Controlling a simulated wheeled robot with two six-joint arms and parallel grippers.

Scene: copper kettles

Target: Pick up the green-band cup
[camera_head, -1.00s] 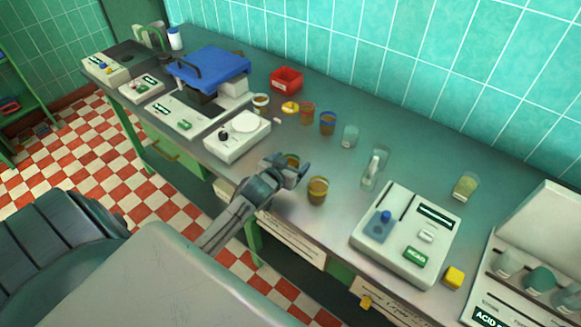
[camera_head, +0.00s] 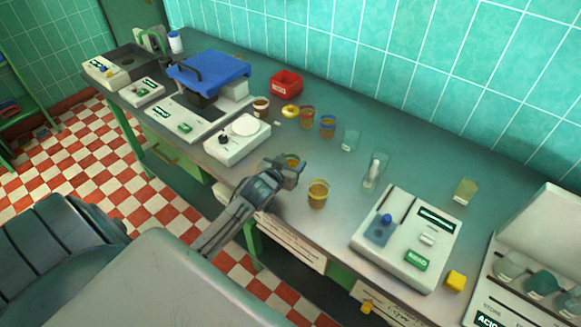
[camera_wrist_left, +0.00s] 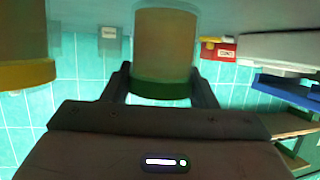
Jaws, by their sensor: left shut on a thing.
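The green-band cup (camera_wrist_left: 165,45) fills the middle of the left wrist view, with its green band (camera_wrist_left: 160,88) between the two fingers. In the head view the cup (camera_head: 291,159) is amber and mostly hidden behind my left gripper (camera_head: 287,172). The left gripper is shut on the cup, near the counter's front edge. I cannot tell whether the cup is clear of the counter. My right gripper is not in view.
A yellow-band cup (camera_head: 318,194) stands close to the right of the gripper; it also shows in the wrist view (camera_wrist_left: 27,73). A white scale (camera_head: 238,138) is behind left. A blue-band cup (camera_head: 328,127) and glass beakers stand farther back. A white device (camera_head: 407,240) sits right.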

